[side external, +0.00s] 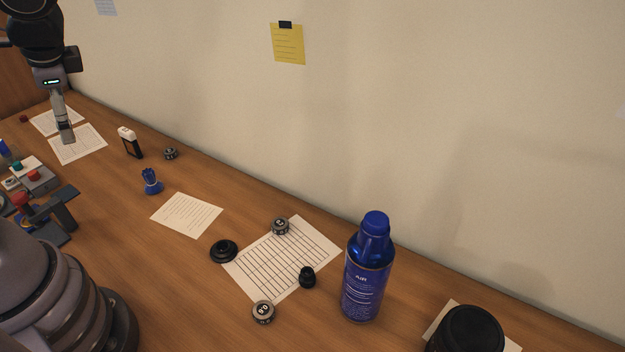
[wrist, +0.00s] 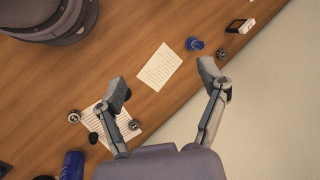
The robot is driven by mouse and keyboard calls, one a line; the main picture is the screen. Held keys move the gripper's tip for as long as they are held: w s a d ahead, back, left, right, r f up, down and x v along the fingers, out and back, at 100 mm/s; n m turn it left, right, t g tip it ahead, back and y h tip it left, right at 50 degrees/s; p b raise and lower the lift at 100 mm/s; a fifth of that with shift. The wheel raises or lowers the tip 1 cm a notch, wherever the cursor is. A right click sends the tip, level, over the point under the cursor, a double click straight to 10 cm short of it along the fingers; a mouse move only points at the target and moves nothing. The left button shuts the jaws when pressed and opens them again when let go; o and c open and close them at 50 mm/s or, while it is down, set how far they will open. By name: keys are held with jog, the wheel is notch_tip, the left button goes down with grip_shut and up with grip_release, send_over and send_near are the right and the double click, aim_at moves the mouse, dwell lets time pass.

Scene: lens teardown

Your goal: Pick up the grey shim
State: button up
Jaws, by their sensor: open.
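I cannot tell for sure which thing is the grey shim; no flat grey piece stands out. Small grey-and-black round pieces lie about: one (side external: 170,153) near the wall, one (side external: 280,226) on the gridded sheet (side external: 317,252), and one (side external: 263,312) just off that sheet's front corner. In the wrist view they show near the right finger (wrist: 221,53), by the left finger (wrist: 134,124) and at the far left (wrist: 74,117). My gripper (wrist: 164,80) is open and empty, its fingers wide apart. In the side view my gripper (side external: 67,138) hangs over papers at the far left.
A tall blue air can (side external: 366,275) stands right of the sheet. A black disc (side external: 224,251) and black cap (side external: 308,277) lie near it. A blue item (side external: 151,182) and a white-and-black box (side external: 130,143) stand farther left. The wall bounds the table's back.

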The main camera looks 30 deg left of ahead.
jog(key=w+d+f+m+t+y, duration=0.4)
jog(key=w+f+m+t+y, duration=0.5)
jog(key=w+m, duration=0.5)
jog(key=w+d+f+m+t+h, duration=0.1)
jog(key=d+f+m+t+h, duration=0.5)
jog(key=d+f+m, duration=0.45)
jog(key=m+g+h, duration=0.1)
jog(key=m+h, duration=0.5)
jog(key=h, duration=0.1)
send_near(277, 226)
jog(key=v, duration=0.3)
jog(key=shift+s+d+r, duration=0.2)
jog(key=shift+s+d, duration=0.05)
jog(key=shift+s, duration=0.05)
jog(key=shift+w+f+g, duration=0.2)
jog(key=shift+f+g, duration=0.05)
jog(key=shift+g, duration=0.05)
jog(key=x, duration=0.7)
jog(key=shift+w+a, duration=0.1)
jog(key=shift+w, duration=0.3)
jog(key=shift+r+x, duration=0.1)
jog(key=shift+x, duration=1.25)
jog(key=shift+r+x, duration=0.15)
jog(key=shift+x, duration=1.15)
jog(key=shift+w+a, duration=0.1)
jog(key=shift+a, duration=0.05)
jog(key=c, duration=1.2)
